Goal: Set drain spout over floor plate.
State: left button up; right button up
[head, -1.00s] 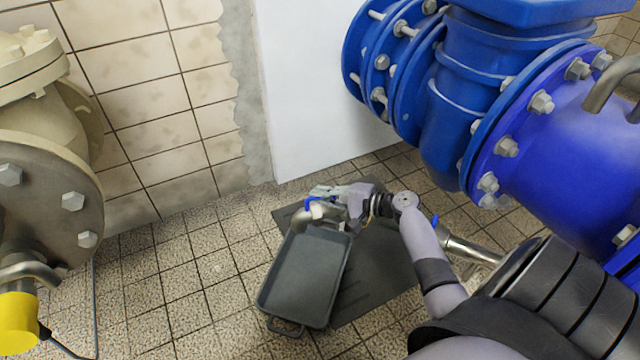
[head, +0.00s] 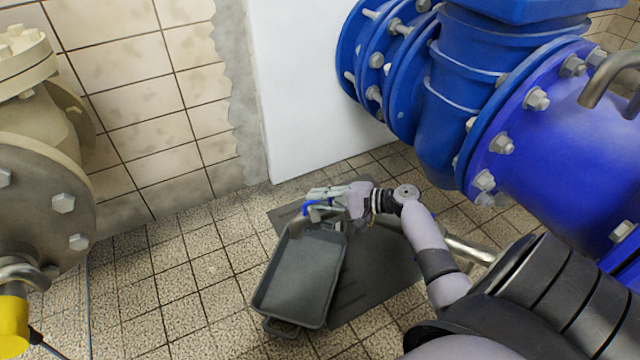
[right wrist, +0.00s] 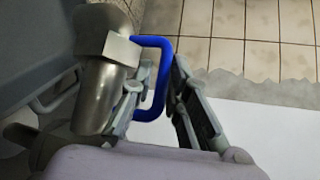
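The drain spout is a metal bent pipe (right wrist: 105,85) with a square collar and a blue loop handle (right wrist: 155,42). In the head view the spout (head: 300,222) is at the upper end of a grey tray. My right gripper (right wrist: 157,95) has one finger on each side of the handle's bar and appears shut on it; the exact contact is hard to see. It also shows in the head view (head: 315,198). The dark floor plate (head: 375,265) lies flat on the tiles, partly under the tray and my arm. My left gripper is not in view.
The grey tray (head: 300,275) has a loop handle at its near end. A large blue flanged pipe (head: 560,140) stands right, a beige flanged pipe (head: 40,190) left. A white panel (head: 310,100) and tiled wall are behind. Bare floor (head: 180,280) is left of the tray.

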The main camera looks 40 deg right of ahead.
jog(key=shift+o, duration=1.3)
jog(key=shift+r, duration=0.1)
notch_tip(320, 180, up, 10)
jog(key=shift+d+r, duration=0.15)
